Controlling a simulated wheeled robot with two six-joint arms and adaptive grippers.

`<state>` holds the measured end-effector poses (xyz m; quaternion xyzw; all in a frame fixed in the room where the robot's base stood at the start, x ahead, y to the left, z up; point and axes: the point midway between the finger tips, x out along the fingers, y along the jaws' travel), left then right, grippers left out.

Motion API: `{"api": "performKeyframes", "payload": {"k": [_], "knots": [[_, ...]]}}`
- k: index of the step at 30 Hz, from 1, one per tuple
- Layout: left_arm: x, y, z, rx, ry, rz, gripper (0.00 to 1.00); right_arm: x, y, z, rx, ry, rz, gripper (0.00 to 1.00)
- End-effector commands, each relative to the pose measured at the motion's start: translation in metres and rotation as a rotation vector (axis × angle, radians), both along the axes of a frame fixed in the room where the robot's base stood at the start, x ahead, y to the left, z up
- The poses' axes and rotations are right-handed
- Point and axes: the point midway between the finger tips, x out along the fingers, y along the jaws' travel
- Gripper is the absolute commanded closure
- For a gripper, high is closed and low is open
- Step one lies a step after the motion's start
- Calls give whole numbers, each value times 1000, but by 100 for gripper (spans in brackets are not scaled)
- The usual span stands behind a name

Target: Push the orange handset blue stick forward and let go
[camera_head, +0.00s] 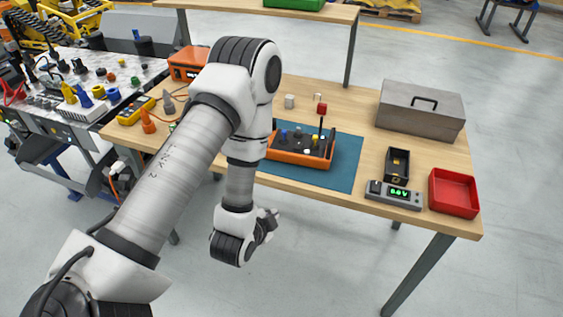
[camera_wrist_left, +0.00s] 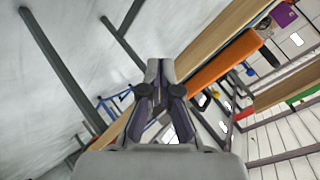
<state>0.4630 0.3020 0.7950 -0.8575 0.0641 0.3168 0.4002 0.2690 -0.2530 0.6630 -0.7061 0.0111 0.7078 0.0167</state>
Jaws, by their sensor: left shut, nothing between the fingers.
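The orange handset (camera_head: 300,158) lies on a blue-green mat (camera_head: 342,172) on the wooden table, its left end partly behind my left arm. Its dark top carries several short sticks and one tall stick with a red cap (camera_head: 321,108). The blue stick (camera_head: 283,134) stands near the left end, close beside my arm. My left gripper (camera_head: 268,222) is shut and empty, in front of the table edge and apart from the handset. In the left wrist view its fingers (camera_wrist_left: 160,97) are together, and an orange body (camera_wrist_left: 222,62), seemingly the handset, shows beyond. My right gripper is not in view.
On the right stand a grey metal box (camera_head: 420,108), a black tray (camera_head: 397,164), a charger with a green display (camera_head: 393,194) and a red bin (camera_head: 454,192). An orange case (camera_head: 188,64) and small tools lie at left. The floor in front is clear.

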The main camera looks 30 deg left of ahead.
Motion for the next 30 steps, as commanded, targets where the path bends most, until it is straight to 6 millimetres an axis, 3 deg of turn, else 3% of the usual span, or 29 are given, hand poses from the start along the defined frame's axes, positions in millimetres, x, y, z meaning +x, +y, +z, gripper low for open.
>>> {"api": "performKeyframes", "payload": {"k": [1,3,6,9,16,20,30], "knots": [[21,12,-5,159,-137,-49,100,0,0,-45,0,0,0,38],[39,27,26,397,-290,-88,100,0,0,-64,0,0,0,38],[46,40,62,641,-408,-90,100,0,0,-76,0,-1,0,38],[46,45,80,741,-448,-82,100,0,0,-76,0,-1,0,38],[46,44,84,749,-448,-84,100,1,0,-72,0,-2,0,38],[48,45,81,748,-449,-82,100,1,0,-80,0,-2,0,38],[71,52,73,745,-455,-80,100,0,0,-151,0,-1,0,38]]}}
